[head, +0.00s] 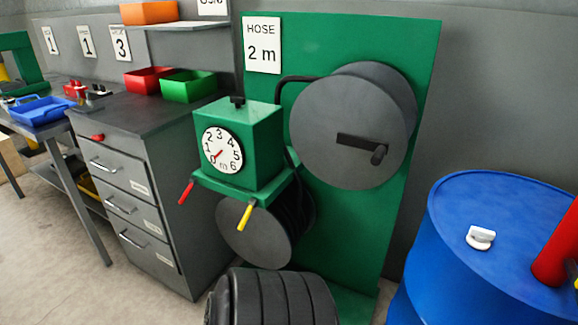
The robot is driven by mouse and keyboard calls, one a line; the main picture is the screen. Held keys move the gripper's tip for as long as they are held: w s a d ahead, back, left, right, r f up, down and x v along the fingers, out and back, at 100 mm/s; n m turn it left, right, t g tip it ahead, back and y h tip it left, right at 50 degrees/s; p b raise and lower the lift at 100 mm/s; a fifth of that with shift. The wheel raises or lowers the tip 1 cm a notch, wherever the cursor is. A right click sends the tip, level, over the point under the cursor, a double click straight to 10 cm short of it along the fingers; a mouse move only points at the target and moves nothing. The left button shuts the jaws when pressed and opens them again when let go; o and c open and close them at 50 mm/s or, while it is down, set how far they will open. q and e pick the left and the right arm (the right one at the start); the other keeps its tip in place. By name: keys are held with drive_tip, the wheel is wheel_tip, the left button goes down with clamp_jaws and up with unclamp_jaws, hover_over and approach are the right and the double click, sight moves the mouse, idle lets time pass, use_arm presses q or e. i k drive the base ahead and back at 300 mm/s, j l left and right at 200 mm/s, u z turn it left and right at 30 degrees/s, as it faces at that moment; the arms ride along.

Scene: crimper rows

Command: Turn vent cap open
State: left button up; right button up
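A small white vent cap (481,237) sits on the top of a blue drum (465,203) at the right of the head view. The cap has a raised grip across it; I cannot tell from this view whether it is open or shut. Neither of my grippers shows in the head view, and nothing is seen touching the cap.
A red upright part (555,250) stands on the drum's right side, close to the cap. Left of the drum is a green panel (405,130) with a hose reel (335,115) and a green dial box (262,135). A black ribbed object (280,300) is at the bottom. A grey drawer cabinet (150,190) stands left.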

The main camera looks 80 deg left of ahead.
sight(482, 233)
drive_tip(key=k+l+u, duration=0.1)
drive_tip(key=u, duration=1.15)
